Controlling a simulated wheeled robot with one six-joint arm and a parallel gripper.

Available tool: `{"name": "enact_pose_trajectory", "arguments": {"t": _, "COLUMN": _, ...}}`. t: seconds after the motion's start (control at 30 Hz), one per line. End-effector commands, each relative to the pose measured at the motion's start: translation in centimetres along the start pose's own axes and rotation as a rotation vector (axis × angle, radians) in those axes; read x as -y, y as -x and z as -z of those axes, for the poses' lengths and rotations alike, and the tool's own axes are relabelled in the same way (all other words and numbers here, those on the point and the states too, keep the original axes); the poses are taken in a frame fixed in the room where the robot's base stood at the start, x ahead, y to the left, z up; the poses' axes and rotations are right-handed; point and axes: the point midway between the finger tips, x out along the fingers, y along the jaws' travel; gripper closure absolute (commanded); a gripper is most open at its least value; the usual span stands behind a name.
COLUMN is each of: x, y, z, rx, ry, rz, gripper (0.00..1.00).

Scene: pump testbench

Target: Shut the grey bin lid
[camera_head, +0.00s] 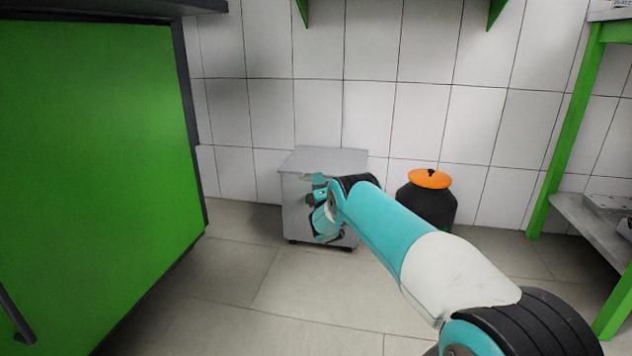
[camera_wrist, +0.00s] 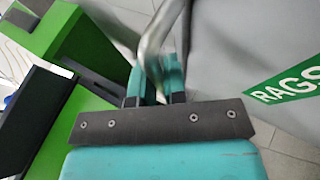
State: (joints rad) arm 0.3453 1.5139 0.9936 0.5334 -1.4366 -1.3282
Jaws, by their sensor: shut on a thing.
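The grey bin (camera_head: 292,205) stands on the floor against the tiled wall, and its lid (camera_head: 325,160) looks flat across the top in the head view. I cannot tell whether a small gap is left under the lid. My gripper (camera_head: 318,184) is at the bin's front, near its upper edge. In the wrist view my gripper (camera_wrist: 156,85) is shut on a curved metal handle (camera_wrist: 154,45). The bin's grey face (camera_wrist: 235,45) with a green RAGS label (camera_wrist: 290,88) fills the right side there. My arm hides part of the bin's front and right side.
A black bin (camera_head: 428,205) with an orange lid (camera_head: 430,179) stands to the right of the grey bin. A large green cabinet (camera_head: 90,150) is on the left. A green-framed shelf (camera_head: 570,130) is on the right. The tiled floor (camera_head: 230,290) in front is clear.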

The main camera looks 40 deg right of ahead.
Motion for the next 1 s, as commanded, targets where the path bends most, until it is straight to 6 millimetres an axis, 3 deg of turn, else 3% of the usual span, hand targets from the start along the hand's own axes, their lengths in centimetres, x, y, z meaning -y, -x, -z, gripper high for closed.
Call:
{"name": "enact_pose_trajectory", "arguments": {"t": 0.17, "x": 0.5, "y": 0.3, "z": 0.1, "rx": 0.000, "ry": -0.001, "rz": 0.018, "gripper": 1.00}}
{"name": "enact_pose_trajectory", "arguments": {"t": 0.2, "x": 0.5, "y": 0.3, "z": 0.1, "rx": 0.000, "ry": -0.001, "rz": 0.018, "gripper": 0.83}}
{"name": "enact_pose_trajectory", "arguments": {"t": 0.3, "x": 0.5, "y": 0.3, "z": 0.2, "rx": -0.001, "ry": -0.002, "rz": 0.016, "gripper": 0.63}}
{"name": "enact_pose_trajectory", "arguments": {"t": 0.67, "x": 0.2, "y": 0.3, "z": 0.5, "rx": -0.004, "ry": -0.003, "rz": 0.011, "gripper": 0.63}}
{"name": "enact_pose_trajectory", "arguments": {"t": 1.0, "x": 0.1, "y": 2.5, "z": 0.5, "rx": -0.005, "ry": -0.002, "rz": 0.013, "gripper": 0.63}}
